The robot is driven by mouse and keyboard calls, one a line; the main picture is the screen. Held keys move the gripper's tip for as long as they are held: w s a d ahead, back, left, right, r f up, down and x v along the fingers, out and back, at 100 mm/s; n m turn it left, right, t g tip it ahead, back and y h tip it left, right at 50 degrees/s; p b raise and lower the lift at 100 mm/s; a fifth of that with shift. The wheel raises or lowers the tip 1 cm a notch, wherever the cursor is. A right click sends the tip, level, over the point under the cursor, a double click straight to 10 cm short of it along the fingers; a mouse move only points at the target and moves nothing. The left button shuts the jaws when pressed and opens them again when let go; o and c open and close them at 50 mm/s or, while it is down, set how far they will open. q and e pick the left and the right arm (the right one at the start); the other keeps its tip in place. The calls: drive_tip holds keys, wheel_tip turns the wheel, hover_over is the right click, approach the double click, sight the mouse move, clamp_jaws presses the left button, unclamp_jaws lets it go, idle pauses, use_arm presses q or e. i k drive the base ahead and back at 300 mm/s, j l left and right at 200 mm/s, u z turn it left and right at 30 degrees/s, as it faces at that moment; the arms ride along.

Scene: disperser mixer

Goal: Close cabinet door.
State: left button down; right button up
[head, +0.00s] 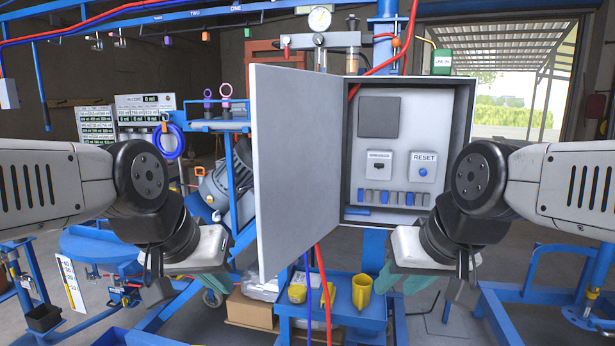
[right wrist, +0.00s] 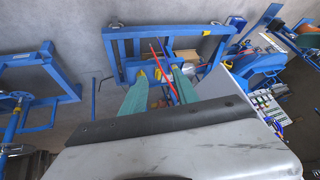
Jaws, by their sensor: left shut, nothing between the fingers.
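The grey cabinet (head: 463,110) stands open in the middle of the head view. Its flat grey door (head: 296,160) is swung out on the cabinet's left side, toward me. Inside are a breaker switch, a RESET button and a row of small blue and grey parts. My left gripper (head: 212,284) is left of the door's lower part, shut and empty. My right gripper (head: 400,280) is below the cabinet, right of the door. Its green fingers stand apart with nothing held in the right wrist view (right wrist: 159,74). I cannot tell whether the left gripper touches the door.
A blue frame shelf (head: 345,314) with yellow cups (head: 361,292) is below the cabinet. Red hoses (head: 323,290) hang beside the door. A gauge (head: 319,18) sits above. A motor (head: 215,188) is behind the door's left side. Blue frames stand at both sides.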

sight(296, 114)
drive_tip(key=i+j+z, duration=0.45)
drive_tip(key=j, duration=0.15)
drive_tip(key=i+j+z, duration=0.1)
drive_tip(key=j+z, duration=0.15)
drive_tip(key=i+j+z, duration=0.25)
drive_tip(key=j, duration=0.2)
drive_tip(key=j+z, duration=0.25)
drive_tip(key=j, duration=0.15)
drive_tip(key=k+j+z, duration=0.35)
drive_tip(key=k, duration=0.35)
drive_tip(key=k+j+z, duration=0.1)
drive_tip(key=k, duration=0.4)
